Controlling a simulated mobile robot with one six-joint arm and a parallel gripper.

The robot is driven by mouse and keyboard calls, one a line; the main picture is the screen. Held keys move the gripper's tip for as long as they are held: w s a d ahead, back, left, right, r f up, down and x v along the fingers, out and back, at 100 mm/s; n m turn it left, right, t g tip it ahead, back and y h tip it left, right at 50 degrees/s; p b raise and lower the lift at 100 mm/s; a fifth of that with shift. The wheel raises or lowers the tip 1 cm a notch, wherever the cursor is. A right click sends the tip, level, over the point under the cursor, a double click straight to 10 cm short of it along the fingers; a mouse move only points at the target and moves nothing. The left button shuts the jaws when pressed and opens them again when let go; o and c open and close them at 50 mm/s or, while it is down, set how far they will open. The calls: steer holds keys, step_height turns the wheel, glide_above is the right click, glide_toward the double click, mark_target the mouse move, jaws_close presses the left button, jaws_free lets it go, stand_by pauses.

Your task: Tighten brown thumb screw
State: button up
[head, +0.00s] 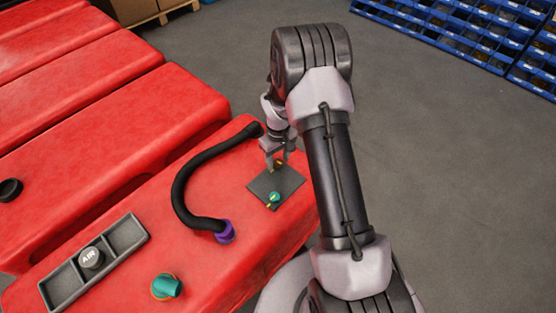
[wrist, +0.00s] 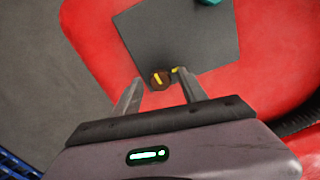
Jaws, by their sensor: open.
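The brown thumb screw (wrist: 160,82) sits near one edge of a dark grey plate (wrist: 165,38) and has a yellow line on its top. A yellow mark (wrist: 177,70) lies on the plate beside the screw, to its upper right in the wrist view; the line on the screw does not point at it. My gripper (wrist: 159,78) is open, with one finger on each side of the screw in the picture. Contact cannot be told. In the head view my gripper (head: 277,165) is over the far part of the plate (head: 290,186), and its fingers mostly hide the brown screw.
A teal screw (head: 274,197) stands on the near part of the plate. On the red tank (head: 215,262) are a black hose with a purple end (head: 224,232), a teal knob (head: 166,287) and a grey tray (head: 125,235) holding an AIR knob (head: 91,258).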

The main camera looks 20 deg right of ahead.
steer(key=shift+c, duration=0.2)
jaws_close()
steer(key=m+b, duration=0.1)
steer(key=m, duration=0.3)
steer(key=shift+m, duration=0.4)
steer(key=m+b, duration=0.1)
steer(key=m, duration=0.3)
steer(key=shift+m+b, duration=0.3)
steer(key=m+b, duration=0.1)
steer(key=m, duration=0.4)
steer(key=shift+w+b, duration=0.15)
steer(key=shift+b, duration=0.15)
steer(key=shift+r+m+b, duration=0.1)
steer(key=shift+m+b, duration=0.5)
steer(key=shift+m, duration=1.8)
